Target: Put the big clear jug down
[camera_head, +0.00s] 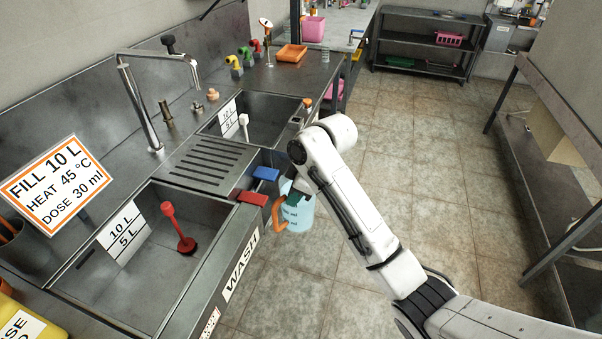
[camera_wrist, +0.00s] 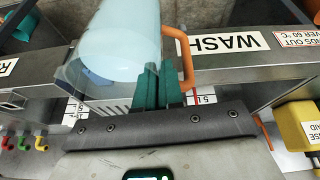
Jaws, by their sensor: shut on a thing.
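The big clear jug (camera_head: 301,217) is pale blue and see-through, with dark marks on its side and an orange handle (camera_head: 278,214). It hangs in the air just in front of the sink unit's front edge, over the floor, and looks roughly upright. My gripper (camera_head: 292,198) has green fingers and is shut on the jug at its handle side. My arm hides part of the jug's top. The wrist view shows the jug (camera_wrist: 115,50) large beside my green fingers (camera_wrist: 157,88), with the orange handle (camera_wrist: 184,58) to their right. Whether it holds liquid I cannot tell.
The wash sink (camera_head: 150,265) holds a red plug stick (camera_head: 175,225). A slotted drainboard (camera_head: 208,160) lies between it and a second sink (camera_head: 255,115). Red (camera_head: 252,198) and blue (camera_head: 265,174) levers stick out near the jug. The tiled floor (camera_head: 430,180) to the right is clear.

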